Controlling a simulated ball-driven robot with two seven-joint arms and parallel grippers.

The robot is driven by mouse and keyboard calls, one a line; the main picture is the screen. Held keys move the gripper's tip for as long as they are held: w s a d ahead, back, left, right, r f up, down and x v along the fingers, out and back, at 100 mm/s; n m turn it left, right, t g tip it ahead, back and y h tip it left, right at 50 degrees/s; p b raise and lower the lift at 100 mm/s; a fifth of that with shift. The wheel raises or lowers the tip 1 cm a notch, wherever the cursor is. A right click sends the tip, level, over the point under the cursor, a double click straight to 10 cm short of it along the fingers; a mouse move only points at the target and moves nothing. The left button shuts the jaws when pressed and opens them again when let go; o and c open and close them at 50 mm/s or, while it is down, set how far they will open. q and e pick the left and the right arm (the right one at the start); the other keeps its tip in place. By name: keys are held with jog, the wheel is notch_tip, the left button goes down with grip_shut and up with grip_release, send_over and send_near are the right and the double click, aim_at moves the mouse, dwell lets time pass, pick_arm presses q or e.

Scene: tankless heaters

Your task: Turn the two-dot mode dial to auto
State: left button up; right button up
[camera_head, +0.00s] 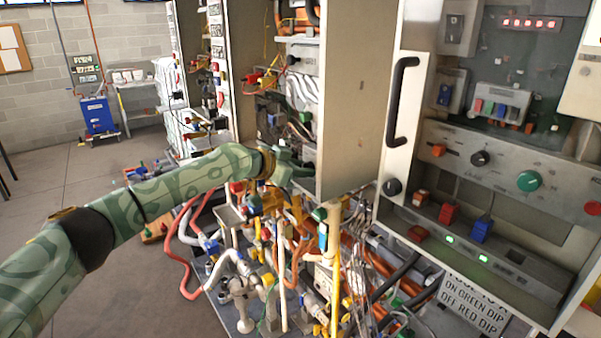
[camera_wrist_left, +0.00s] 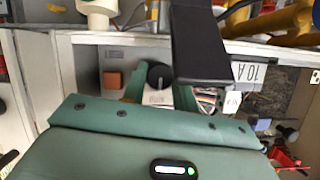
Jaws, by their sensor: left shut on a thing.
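My left arm reaches in from the left in the head view, and its green gripper (camera_head: 297,170) is at the front of the middle cabinet, beside the edge of a large open panel. In the left wrist view, a round black dial (camera_wrist_left: 158,75) with a light pointer mark sits on a grey panel. The green fingers of my left gripper (camera_wrist_left: 160,92) lie on either side of the dial and are shut on it. A small label under the dial is too blurred to read, and I cannot make out two dots. The dial is hidden in the head view. My right gripper is not in view.
An orange square button (camera_wrist_left: 113,79) is left of the dial. A dark bar (camera_wrist_left: 197,45) crosses close by. The open panel (camera_head: 355,100) stands right of my gripper. Pipes and hoses (camera_head: 290,240) crowd below. The floor (camera_head: 100,190) at left is mostly clear.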

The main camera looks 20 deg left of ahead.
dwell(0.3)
pick_arm(q)
jog(key=o, duration=0.7)
jog(key=v, duration=1.6)
jog(key=shift+p, duration=0.35)
jog(key=shift+s, duration=0.1)
